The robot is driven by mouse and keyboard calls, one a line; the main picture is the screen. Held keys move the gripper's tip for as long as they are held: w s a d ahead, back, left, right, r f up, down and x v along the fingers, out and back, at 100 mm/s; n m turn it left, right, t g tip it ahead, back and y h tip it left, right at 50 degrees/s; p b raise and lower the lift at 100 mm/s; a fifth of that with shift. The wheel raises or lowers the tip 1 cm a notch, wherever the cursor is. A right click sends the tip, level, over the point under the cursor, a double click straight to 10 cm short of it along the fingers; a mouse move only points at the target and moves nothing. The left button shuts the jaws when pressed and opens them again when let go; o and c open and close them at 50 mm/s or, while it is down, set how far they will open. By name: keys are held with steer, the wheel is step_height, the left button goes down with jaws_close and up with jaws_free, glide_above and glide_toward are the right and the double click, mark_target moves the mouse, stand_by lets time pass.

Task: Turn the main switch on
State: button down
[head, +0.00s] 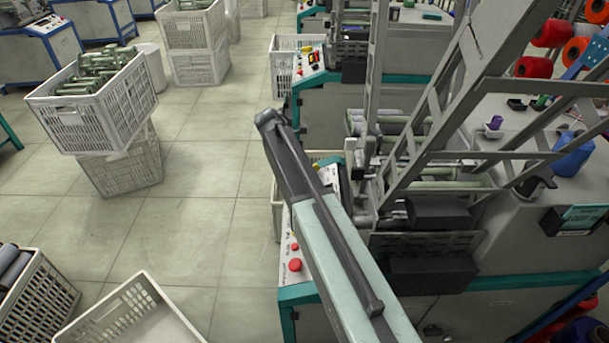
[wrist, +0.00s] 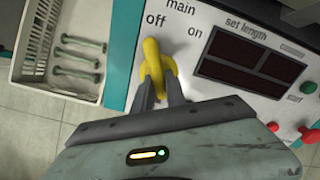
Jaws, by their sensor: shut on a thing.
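In the wrist view, the main switch (wrist: 152,62) is a yellow knob on a white control panel (wrist: 212,18). The words "main", "off" and "on" are printed near it. The knob's upper end lies just below "off", and "on" is to its right. My gripper (wrist: 162,87) is shut on the knob, with one dark finger on each side of its lower part. The fingers partly hide the knob, so its exact angle is hard to tell. In the head view, my arm covers the switch and gripper; part of the panel (head: 286,247) shows beside it.
Two dark displays (wrist: 262,65) sit right of the switch. A red button (wrist: 308,134) and a green button (wrist: 308,88) are farther right. A white crate (wrist: 31,58) holding green bobbins stands left of the panel. The head view shows open floor (head: 195,215) left of the machine.

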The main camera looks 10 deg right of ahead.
steer(key=shift+a+m, duration=0.1)
steer(key=shift+m, duration=0.2)
steer(key=shift+a+m, duration=0.1)
steer(key=shift+m, duration=0.8)
steer(key=m, duration=0.3)
steer(key=shift+w+m, duration=0.2)
steer(key=shift+m, duration=0.2)
steer(key=m, duration=0.5)
steer(key=shift+w, duration=0.2)
steer(key=shift+m, duration=0.4)
steer(key=c, duration=1.4)
jaws_free()
steer(key=shift+o, duration=0.2)
steer(key=shift+r, duration=0.1)
